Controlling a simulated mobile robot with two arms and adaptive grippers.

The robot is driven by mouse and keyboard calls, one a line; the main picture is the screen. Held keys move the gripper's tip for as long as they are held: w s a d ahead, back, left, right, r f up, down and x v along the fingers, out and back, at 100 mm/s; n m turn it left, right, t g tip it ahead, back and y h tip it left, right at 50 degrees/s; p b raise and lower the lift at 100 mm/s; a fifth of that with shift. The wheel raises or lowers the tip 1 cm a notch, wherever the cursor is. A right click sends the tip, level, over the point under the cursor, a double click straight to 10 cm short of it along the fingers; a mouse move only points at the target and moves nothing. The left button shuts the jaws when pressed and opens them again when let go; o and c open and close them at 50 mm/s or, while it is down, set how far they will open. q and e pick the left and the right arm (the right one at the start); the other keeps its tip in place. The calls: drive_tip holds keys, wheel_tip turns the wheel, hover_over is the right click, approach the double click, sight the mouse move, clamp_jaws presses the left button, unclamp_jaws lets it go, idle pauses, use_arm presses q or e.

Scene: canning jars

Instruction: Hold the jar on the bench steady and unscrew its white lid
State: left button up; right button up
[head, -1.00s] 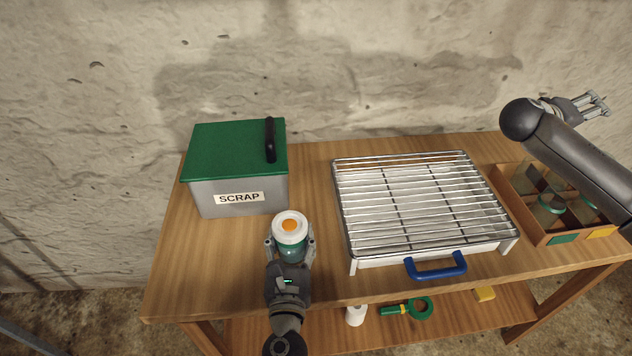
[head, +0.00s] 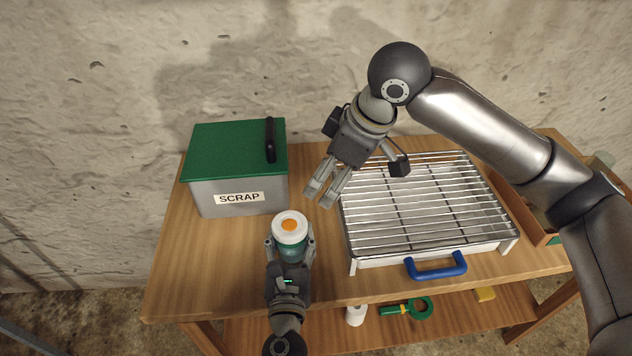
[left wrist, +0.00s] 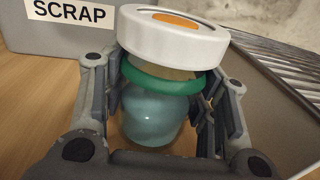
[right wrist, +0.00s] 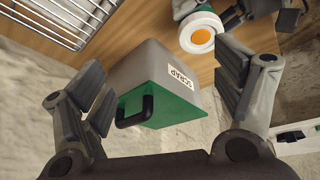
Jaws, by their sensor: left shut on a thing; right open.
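The jar (left wrist: 155,115) stands upright on the bench, with bluish contents and a green band under its lid. Its white lid (head: 290,226) has an orange centre and is on the jar; it also shows large in the left wrist view (left wrist: 175,37) and at the top of the right wrist view (right wrist: 200,32). My left gripper (head: 290,247) is shut on the jar's body, its fingers on both sides below the lid. My right gripper (head: 325,193) is open and empty, above the bench, up and to the right of the lid, apart from it.
A grey scrap bin (head: 240,198) with a green lid stands behind the jar. A wire rack on a tray with a blue handle (head: 436,266) lies to the right. A divided wooden crate (head: 538,232) at the far right is partly hidden by my right arm.

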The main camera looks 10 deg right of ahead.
sight(291, 223)
drive_tip(key=s+a+n+g, duration=0.1)
drive_tip(key=s+a, duration=0.2)
drive_tip(key=s, duration=0.1)
drive_tip(key=shift+y, duration=0.5)
drive_tip(key=x, duration=1.1)
drive_tip(key=shift+w+a, duration=0.25)
drive_tip(key=shift+c, duration=0.3)
drive_tip(key=c, duration=1.1)
drive_tip(key=shift+w+n+g, duration=0.15)
drive_tip(key=shift+n+g, duration=0.85)
drive_tip(key=shift+n, duration=1.5)
drive_tip(key=shift+c, duration=0.3)
drive_tip(key=shift+w+n+g, duration=0.15)
drive_tip(key=shift+n+g, duration=0.75)
drive_tip(key=shift+n, duration=1.4)
